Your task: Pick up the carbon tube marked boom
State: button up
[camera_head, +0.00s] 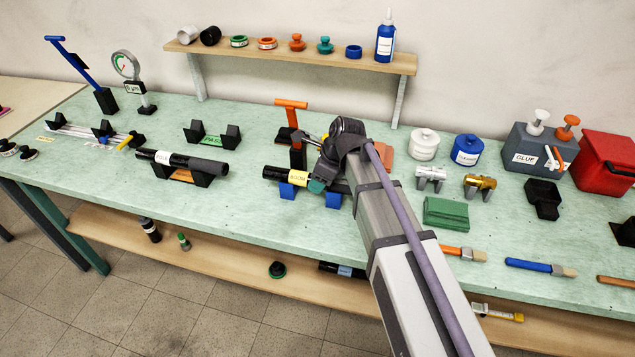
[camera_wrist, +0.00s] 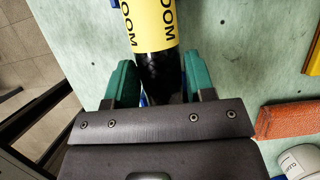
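The carbon tube marked boom (camera_head: 273,173) is black with a yellow label and lies across two blue cradles (camera_head: 287,191) on the green bench. In the wrist view its yellow label (camera_wrist: 150,22) and black end run up from between my fingers. My gripper (camera_head: 318,184) is low over the right part of the tube, at the right cradle. In the wrist view my gripper (camera_wrist: 160,85) has one green-padded finger on each side of the tube. Slivers of blue show beside the tube, so the fingers look open around it. The tube's right end is partly hidden by my gripper.
Another black tube (camera_head: 205,165) rests on black cradles to the left. An orange-handled stand (camera_head: 291,104) is close behind the boom tube. An orange pad (camera_wrist: 284,120), a green cloth (camera_head: 446,213) and brushes lie to the right. The bench's front edge is close.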

jog(key=c, duration=0.6)
